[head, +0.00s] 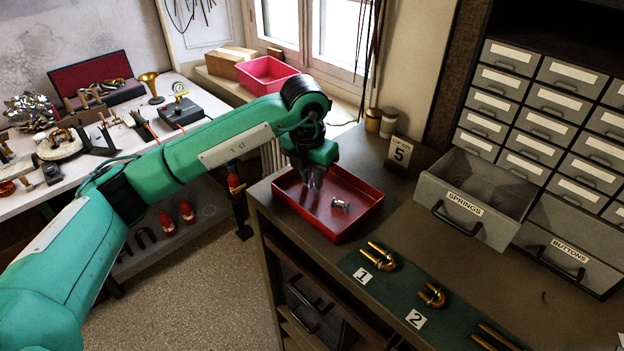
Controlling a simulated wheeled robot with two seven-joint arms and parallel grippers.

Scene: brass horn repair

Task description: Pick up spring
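A small silvery piece (340,204), perhaps the spring, lies in the red tray (352,226) on the cabinet top; it is too small to make out its coils. My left gripper (313,184) points down over the left part of this tray, to the left of the silvery piece and apart from it. Its fingers look close together, and I cannot tell whether they are shut or hold anything. An open grey drawer labelled SPRINGS (464,212) juts out at the right; its contents are unclear. My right gripper is not in view.
A green mat (398,298) with brass tubes (382,257) and number cards lies in front of the tray. A card marked 5 (399,152) and small jars (389,123) stand behind it. A cluttered workbench (78,170) is at the left.

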